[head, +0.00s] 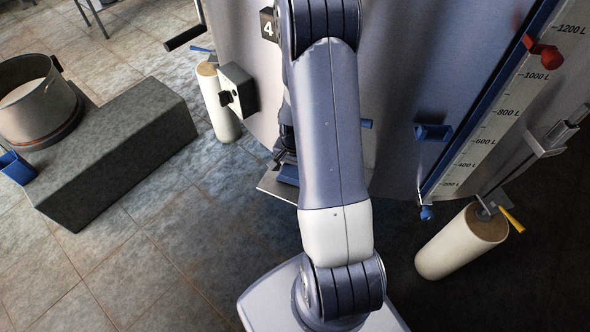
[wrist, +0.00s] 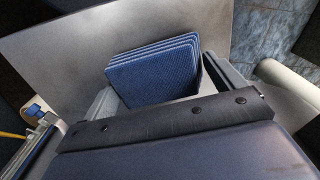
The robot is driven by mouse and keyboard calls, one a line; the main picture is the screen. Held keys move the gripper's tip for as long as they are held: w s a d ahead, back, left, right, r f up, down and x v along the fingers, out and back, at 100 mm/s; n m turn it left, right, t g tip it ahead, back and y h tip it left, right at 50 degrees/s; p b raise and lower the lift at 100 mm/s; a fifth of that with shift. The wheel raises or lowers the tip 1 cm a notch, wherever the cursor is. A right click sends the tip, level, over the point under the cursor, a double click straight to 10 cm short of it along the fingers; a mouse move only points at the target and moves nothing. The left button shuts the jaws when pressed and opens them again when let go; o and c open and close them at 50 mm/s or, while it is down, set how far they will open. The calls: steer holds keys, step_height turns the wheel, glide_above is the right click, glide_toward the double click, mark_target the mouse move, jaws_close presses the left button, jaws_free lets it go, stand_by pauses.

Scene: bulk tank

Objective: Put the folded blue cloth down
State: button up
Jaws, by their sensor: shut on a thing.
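The folded blue cloth (wrist: 152,72) shows in the wrist view as a layered pad with several rounded folds. My gripper (wrist: 158,80) is shut on it, with one grey finger on each side. A flat grey metal plate (wrist: 75,55) fills the view behind and around the cloth. I cannot tell whether the cloth touches the plate. In the head view my arm hides most of the gripper; a small blue patch, likely the cloth (head: 288,174), shows beside the arm over the edge of the plate (head: 270,187).
The large steel tank (head: 390,60) stands close ahead, with a level scale (head: 490,125) at right. Cream legs stand at left (head: 220,105) and right (head: 460,242). A dark block (head: 120,150) with a steel pot (head: 38,105) is at left. The tiled floor between is clear.

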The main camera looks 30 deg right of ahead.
mark_target(295, 169)
steer(key=shift+f, duration=0.4)
steer(key=o, duration=0.6)
steer(key=shift+f, duration=0.2)
steer(key=r, duration=0.3)
steer(key=r+b, duration=0.1)
steer(key=r, duration=0.6)
steer(key=shift+w+r, duration=0.15)
steer(key=shift+w, duration=0.1)
steer(key=shift+r, duration=0.25)
steer(key=shift+f, duration=0.1)
